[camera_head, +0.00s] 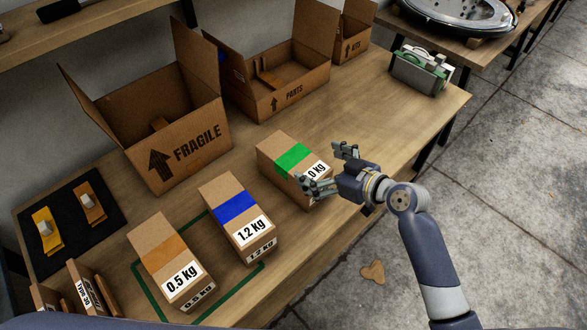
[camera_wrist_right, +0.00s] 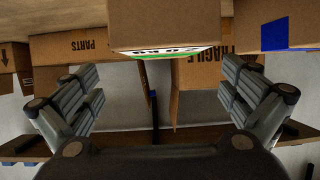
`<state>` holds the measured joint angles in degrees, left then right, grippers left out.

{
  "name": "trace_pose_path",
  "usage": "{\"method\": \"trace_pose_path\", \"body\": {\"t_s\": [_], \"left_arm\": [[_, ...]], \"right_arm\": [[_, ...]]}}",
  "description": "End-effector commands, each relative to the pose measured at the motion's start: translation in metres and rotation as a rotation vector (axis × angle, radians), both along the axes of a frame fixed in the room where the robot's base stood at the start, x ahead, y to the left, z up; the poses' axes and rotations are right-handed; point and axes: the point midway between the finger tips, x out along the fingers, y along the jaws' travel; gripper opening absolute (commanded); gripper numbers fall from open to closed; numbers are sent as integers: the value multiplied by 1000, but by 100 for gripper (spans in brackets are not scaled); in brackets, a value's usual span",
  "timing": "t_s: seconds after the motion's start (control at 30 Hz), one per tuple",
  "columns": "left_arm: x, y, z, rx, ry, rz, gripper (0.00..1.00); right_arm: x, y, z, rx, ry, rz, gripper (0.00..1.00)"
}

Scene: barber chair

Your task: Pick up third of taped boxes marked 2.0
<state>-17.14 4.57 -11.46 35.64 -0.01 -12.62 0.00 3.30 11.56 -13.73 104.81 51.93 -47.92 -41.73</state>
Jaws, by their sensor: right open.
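The third taped box (camera_head: 283,155) is brown with a green tape band. It stands at the right end of a row of taped boxes, and its label, ending in ".0 kg", is partly covered by my right gripper. My right gripper (camera_head: 328,168) is open and empty at the label end of this box. In the right wrist view the box (camera_wrist_right: 165,22) is upside down, ahead of and between the open fingers (camera_wrist_right: 160,95). A box with blue tape (camera_head: 228,193) is marked 1.2 kg, and one with orange tape (camera_head: 155,238) is marked 0.5 kg. My left gripper is not in view.
Open cartons marked FRAGILE (camera_head: 196,150) and PARTS (camera_head: 275,98) stand behind the row. A black mat (camera_head: 75,205) with tape pieces lies at left. A green and white device (camera_head: 422,70) stands at the far right of the wooden table (camera_head: 375,115).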

Motion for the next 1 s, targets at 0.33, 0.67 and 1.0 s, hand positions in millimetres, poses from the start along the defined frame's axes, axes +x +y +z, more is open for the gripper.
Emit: {"method": "trace_pose_path", "body": {"t_s": [0.33,0.67,1.0], "left_arm": [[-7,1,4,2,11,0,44],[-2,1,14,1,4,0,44],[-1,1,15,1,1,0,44]], "right_arm": [[21,25,-14,0,3,-1,100],[39,53,-27,2,4,-1,100],[49,63,-35,-1,3,-2,100]]}}
